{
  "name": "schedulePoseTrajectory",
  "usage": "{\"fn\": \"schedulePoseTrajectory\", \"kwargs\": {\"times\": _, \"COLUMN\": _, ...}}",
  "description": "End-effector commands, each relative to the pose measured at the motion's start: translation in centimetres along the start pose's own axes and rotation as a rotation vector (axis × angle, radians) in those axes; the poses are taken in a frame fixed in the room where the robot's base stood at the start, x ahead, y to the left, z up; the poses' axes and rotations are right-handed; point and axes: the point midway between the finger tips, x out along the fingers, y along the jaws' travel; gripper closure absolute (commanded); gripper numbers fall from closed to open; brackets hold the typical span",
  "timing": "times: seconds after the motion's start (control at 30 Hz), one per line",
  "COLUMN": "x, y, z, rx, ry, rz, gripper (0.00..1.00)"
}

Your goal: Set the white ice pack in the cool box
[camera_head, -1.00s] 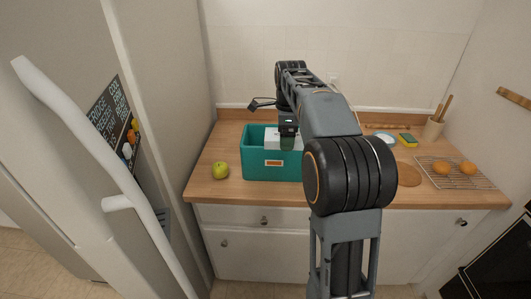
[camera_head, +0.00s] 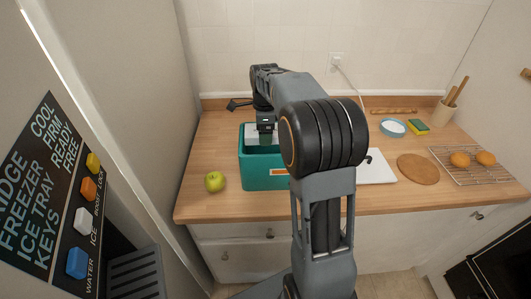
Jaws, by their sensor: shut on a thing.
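The teal cool box (camera_head: 264,176) stands open on the wooden counter, left of centre. My gripper (camera_head: 266,138) points down over the box's opening. It is shut on the white ice pack (camera_head: 253,134), of which only a small pale part shows around the fingers. The ice pack is at the box's mouth, near the back; I cannot tell whether it touches the box floor. My forearm hides the box's right side.
A green apple (camera_head: 215,181) sits just left of the box. A white board (camera_head: 376,169), a round wooden board (camera_head: 418,169), a blue-rimmed dish (camera_head: 393,127), a sponge (camera_head: 418,127) and a rack (camera_head: 485,173) with oranges lie to the right. The fridge (camera_head: 75,150) stands at left.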

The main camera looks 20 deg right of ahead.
Motion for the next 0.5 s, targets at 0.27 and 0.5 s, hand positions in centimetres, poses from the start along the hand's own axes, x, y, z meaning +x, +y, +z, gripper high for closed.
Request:
{"fn": "schedulePoseTrajectory", "kwargs": {"times": 0.27, "x": 4.0, "y": -0.1, "z": -0.1, "rx": 0.002, "ry": 0.0, "rz": 0.0, "gripper": 0.53}}
{"fn": "schedulePoseTrajectory", "kwargs": {"times": 0.5, "x": 5.8, "y": 0.0, "z": -0.1, "rx": 0.002, "ry": 0.0, "rz": 0.002, "gripper": 0.53}}
